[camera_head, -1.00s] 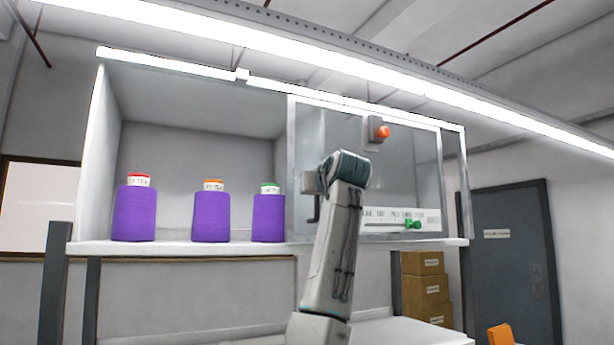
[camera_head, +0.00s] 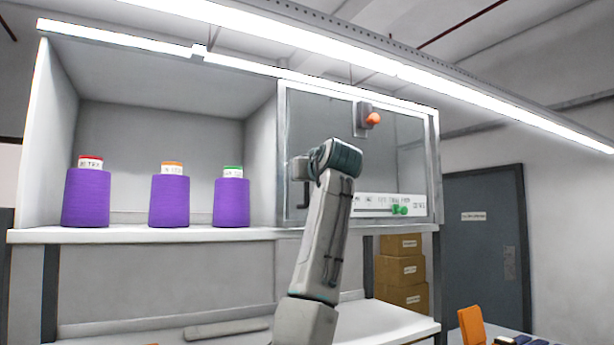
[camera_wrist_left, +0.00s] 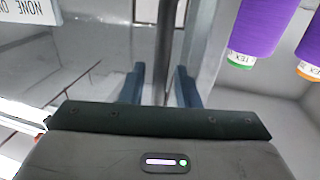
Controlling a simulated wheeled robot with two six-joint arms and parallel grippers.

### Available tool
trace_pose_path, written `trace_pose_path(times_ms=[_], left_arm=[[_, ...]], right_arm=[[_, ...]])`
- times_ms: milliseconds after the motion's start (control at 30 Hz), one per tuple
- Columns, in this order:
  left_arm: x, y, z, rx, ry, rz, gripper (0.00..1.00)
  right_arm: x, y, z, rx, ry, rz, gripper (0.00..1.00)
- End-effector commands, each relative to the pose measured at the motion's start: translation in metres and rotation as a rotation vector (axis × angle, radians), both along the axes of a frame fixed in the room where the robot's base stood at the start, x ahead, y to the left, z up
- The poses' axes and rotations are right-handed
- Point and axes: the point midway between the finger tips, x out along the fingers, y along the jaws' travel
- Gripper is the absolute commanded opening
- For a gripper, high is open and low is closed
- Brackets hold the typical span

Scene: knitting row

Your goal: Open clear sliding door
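The clear sliding door (camera_head: 400,150) is a framed pane over the right part of the wall cabinet (camera_head: 60,235). Its right edge is close to the cabinet's right end; the left part is uncovered. A dark upright bar handle (camera_head: 306,195) is at the door's left edge. My left gripper (camera_head: 300,170) is at that handle, its fingers mostly hidden in the head view. In the left wrist view, its two fingers (camera_wrist_left: 160,85) are apart, with the handle bar (camera_wrist_left: 166,40) between them, nearer the right finger; contact is unclear. My right gripper is not in view.
Three purple yarn cones (camera_head: 169,200) stand in the uncovered left part. An orange knob (camera_head: 373,118), a white label strip (camera_head: 375,203) and a green knob (camera_head: 400,210) show at the door. Cardboard boxes (camera_head: 400,270) are stacked below right. A grey room door (camera_head: 485,245) stands behind.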

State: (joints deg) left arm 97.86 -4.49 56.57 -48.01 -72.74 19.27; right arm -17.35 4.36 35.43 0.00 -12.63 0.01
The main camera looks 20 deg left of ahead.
Motion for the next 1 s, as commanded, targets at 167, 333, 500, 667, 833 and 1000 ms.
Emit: trace_pose_path(times_ms=[167, 333, 500, 667, 833, 1000], left_arm=[[0.000, 0.000, 0.000, 0.000, 0.000, 0.000, 0.29], [-0.003, -0.003, -0.001, 0.001, -0.002, 0.000, 0.29], [-0.023, -0.020, -0.005, 0.000, -0.004, -0.003, 0.29], [-0.048, -0.042, -0.005, 0.001, -0.004, -0.003, 0.29], [-0.070, -0.061, -0.003, 0.001, -0.002, -0.001, 0.29], [-0.080, -0.070, -0.001, -0.001, -0.001, -0.001, 0.29]], right_arm=[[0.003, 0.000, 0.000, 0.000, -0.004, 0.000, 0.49], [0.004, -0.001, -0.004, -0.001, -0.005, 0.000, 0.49], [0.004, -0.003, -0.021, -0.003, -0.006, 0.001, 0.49], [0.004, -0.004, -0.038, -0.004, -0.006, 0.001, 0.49], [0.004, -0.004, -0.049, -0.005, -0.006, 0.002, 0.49], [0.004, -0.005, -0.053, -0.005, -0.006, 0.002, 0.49]])
